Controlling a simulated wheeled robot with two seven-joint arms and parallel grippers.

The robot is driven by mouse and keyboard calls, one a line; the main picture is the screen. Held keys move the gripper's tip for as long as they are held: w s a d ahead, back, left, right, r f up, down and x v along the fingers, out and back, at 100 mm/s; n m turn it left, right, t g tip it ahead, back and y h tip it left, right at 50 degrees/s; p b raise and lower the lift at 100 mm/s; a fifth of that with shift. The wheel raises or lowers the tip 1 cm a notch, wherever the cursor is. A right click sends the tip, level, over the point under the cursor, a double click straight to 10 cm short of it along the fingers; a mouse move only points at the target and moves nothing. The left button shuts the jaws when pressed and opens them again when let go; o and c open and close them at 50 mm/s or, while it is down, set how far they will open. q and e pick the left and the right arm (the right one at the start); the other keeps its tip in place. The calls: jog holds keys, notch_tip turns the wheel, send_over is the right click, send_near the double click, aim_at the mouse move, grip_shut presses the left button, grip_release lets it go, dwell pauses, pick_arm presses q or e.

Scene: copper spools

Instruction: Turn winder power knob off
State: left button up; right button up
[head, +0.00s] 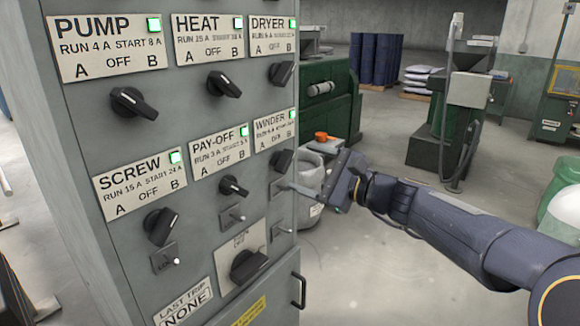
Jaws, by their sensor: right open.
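The winder power knob (281,160) is a black rotary knob on the grey cabinet front, under the WINDER label (275,131) at the right end of the lower row. The label's small green lamp is lit. The knob is seen at a steep angle, so its exact pointer position is hard to tell. My right gripper (303,192) is open, just right of and a little below the winder knob, with a finger reaching toward the panel. It appears not to hold the knob; contact with the panel is unclear. My left gripper is out of view.
The PUMP (134,103), HEAT (224,84), DRYER (281,73), SCREW (161,226) and PAY-OFF knobs (234,186) surround it. A larger knob (249,266) and a door handle (298,290) are below.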

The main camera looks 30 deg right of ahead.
aim_at(289, 163)
jog(key=x, duration=0.5)
jog(key=shift+f, duration=0.1)
jog(key=c, duration=1)
